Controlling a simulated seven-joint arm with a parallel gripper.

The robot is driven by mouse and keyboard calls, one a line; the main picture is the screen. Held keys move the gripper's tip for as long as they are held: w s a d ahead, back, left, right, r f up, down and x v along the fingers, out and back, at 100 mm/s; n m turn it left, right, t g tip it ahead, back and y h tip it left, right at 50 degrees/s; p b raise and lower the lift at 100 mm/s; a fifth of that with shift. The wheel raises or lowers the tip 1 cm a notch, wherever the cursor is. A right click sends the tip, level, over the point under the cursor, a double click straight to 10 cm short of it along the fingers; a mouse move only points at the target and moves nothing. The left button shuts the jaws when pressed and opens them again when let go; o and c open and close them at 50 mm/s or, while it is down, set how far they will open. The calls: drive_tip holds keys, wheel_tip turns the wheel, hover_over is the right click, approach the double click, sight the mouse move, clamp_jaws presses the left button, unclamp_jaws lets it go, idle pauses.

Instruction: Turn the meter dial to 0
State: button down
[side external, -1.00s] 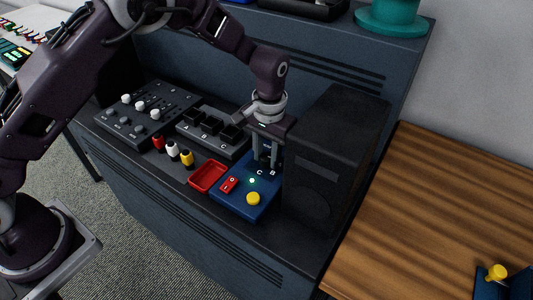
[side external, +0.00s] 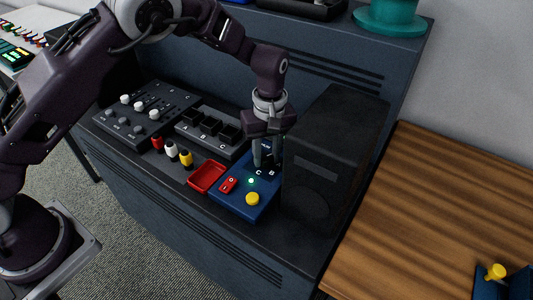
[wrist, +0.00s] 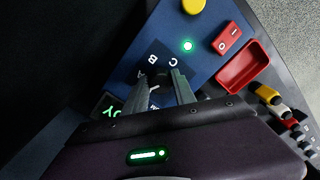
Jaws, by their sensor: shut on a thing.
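The blue meter box (side external: 236,203) lies on the dark console, with letters C and B beside my fingers. In the wrist view the blue box (wrist: 200,52) shows the letters A, B and C, and a display with green characters partly behind my gripper. My gripper (side external: 266,164) points down over the back part of the box, its fingers shut on the dial. In the wrist view the gripper (wrist: 160,80) has a finger on either side of the dial. The dial is mostly hidden, so its setting cannot be read.
The box also bears a yellow button (side external: 252,199), a red switch (side external: 228,185) and a lit green lamp (side external: 251,181). A tall black case (side external: 335,150) stands close on the right. A red tray (side external: 207,177) and several coloured plugs lie left.

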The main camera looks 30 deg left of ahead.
sight(268, 156)
drive_tip(key=shift+w+n, duration=0.1)
drive_tip(key=shift+n, duration=1)
drive_tip(key=c, duration=1)
unclamp_jaws()
drive_tip(key=shift+c, duration=0.2)
wheel_tip(268, 156, up, 7)
drive_tip(key=shift+r, duration=0.1)
